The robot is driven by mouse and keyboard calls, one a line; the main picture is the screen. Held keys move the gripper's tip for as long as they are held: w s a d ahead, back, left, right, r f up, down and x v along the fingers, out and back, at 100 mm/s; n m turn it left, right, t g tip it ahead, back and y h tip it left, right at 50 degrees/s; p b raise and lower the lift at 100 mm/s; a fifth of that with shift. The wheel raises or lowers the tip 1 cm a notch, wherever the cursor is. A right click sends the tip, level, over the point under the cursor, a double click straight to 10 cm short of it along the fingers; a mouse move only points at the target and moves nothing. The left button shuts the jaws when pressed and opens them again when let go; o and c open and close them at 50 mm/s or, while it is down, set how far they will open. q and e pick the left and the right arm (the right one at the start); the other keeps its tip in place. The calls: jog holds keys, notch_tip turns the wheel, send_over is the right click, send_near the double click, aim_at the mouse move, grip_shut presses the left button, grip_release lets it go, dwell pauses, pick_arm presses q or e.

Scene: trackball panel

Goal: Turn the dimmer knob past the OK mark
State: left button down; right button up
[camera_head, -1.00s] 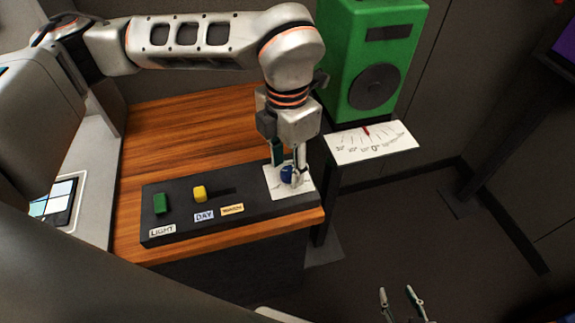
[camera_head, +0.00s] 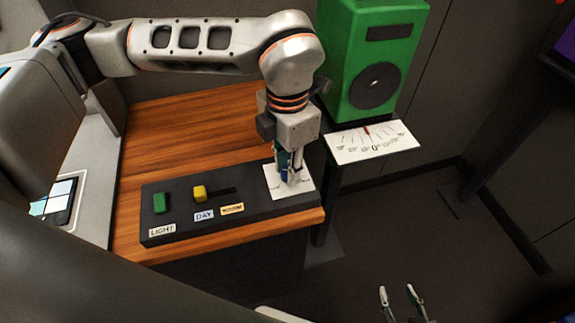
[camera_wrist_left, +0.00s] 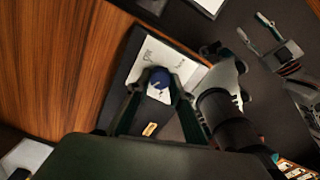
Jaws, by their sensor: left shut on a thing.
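In the head view the fingers hide most of the knob. The OK mark cannot be read, as the plate's print is too small. My right gripper (camera_head: 402,291) is open and empty at the bottom of the head view, away from the panel.
The panel also holds a green button (camera_head: 160,204) above a LIGHT label and a yellow slider (camera_head: 200,193) by a DAY label. The panel lies on a wooden table (camera_head: 160,130). A green box (camera_head: 365,60) and a white dial card (camera_head: 372,142) stand to the right.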

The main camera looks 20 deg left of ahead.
pick_arm(q)
jog(key=shift+m, duration=1)
jog(key=m, duration=0.2)
jog(key=shift+w+m+b, duration=0.1)
jog(key=shift+m+b, duration=0.2)
jog(key=shift+m, duration=0.1)
jog(key=m, duration=0.2)
jog(key=shift+m, duration=0.3)
jog(key=m, duration=1.1)
jog(key=shift+w, duration=0.1)
jog(key=m+p, duration=0.1)
jog(key=m, duration=0.3)
jog(key=shift+r, duration=0.1)
jog(key=m, duration=0.2)
jog(key=shift+m, duration=0.3)
jog(key=shift+d+m+p, duration=0.1)
jog(key=shift+m+p, duration=0.3)
jog(key=shift+m, duration=0.5)
